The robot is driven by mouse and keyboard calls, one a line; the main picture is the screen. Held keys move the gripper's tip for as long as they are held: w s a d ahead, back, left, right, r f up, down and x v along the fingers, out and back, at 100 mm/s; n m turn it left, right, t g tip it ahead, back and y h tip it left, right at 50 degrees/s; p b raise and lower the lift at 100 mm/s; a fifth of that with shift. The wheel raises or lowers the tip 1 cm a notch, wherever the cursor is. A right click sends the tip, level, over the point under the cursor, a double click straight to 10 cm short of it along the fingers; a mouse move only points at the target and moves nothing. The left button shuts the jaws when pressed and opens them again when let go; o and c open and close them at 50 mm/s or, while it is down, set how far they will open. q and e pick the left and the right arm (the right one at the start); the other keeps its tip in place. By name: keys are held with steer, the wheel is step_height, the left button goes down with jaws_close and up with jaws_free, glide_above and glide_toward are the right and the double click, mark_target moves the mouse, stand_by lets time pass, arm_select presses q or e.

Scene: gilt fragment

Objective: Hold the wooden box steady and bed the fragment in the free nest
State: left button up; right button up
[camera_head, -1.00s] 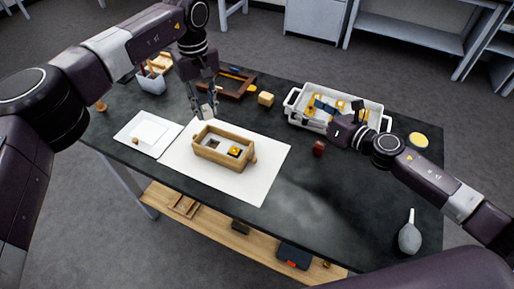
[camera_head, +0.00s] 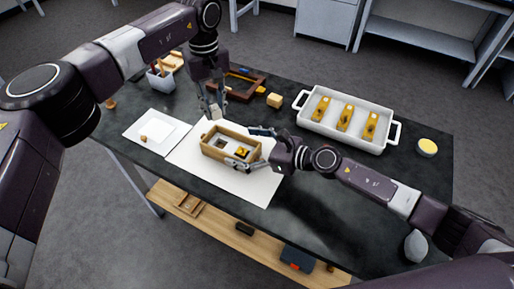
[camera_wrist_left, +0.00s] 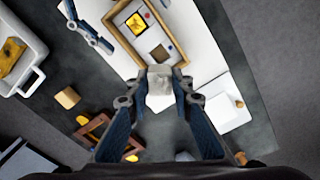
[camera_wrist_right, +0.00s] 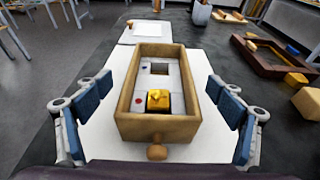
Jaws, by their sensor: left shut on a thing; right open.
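The wooden box (camera_head: 213,154) stands on a white sheet; it also shows in the right wrist view (camera_wrist_right: 128,98). Its nest nearer my right gripper holds a golden piece (camera_wrist_right: 158,101). The farther nest (camera_wrist_right: 159,69) looks empty. My left gripper (camera_head: 213,110) is shut on a pale chunky piece, apparently the fragment (camera_wrist_left: 160,81), above the box's back side. The piece's underside is hidden. My right gripper (camera_wrist_right: 150,108) is open, its fingers on either side of the box's near end, with gaps between them and the walls. A wooden knob (camera_wrist_right: 157,152) sticks out between the fingers.
A white handled tray (camera_head: 384,147) with three golden-brown blocks stands at the back right. A white square tray (camera_head: 133,131) with a small tan piece lies left. A wooden frame (camera_head: 262,86) and block (camera_head: 274,100) lie behind the box. The white sheet (camera_head: 262,196) is bare in front.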

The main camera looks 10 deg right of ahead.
mark_target(231, 148)
steer(key=shift+x, duration=2.3)
steer(key=c, duration=1.4)
